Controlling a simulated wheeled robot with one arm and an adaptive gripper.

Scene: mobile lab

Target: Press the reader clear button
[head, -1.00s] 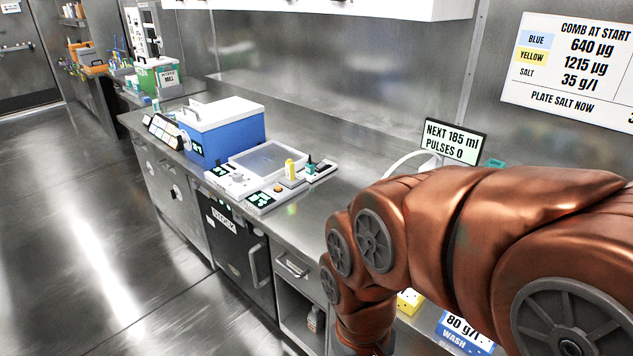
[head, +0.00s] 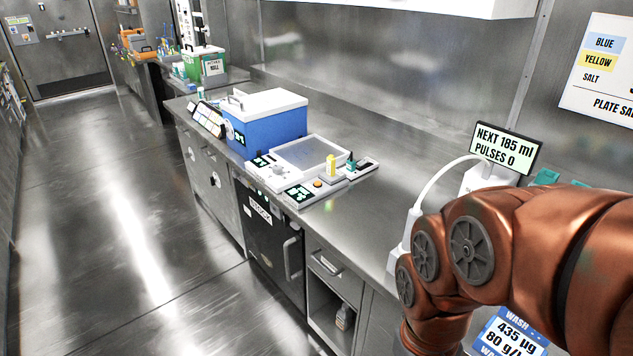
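A white bench instrument (head: 290,172), which may be the reader, sits on the steel counter with a grey framed window on top. Its front panel carries small green-lit displays (head: 299,193), a pale knob (head: 278,170) and a small round orange button (head: 317,183). I cannot read a label that tells which control is the clear button. A yellow piece (head: 331,166) and a dark-and-teal piece (head: 350,161) stand at its right end. My copper arm fills the lower right, well apart from the instrument. My gripper is out of view.
A blue box with a white lid (head: 265,120) stands left of the instrument. A screen (head: 505,148) reading "NEXT 185 ml PULSES 0" stands on a white cabled device near my arm. The floor (head: 110,230) left of the counter is clear.

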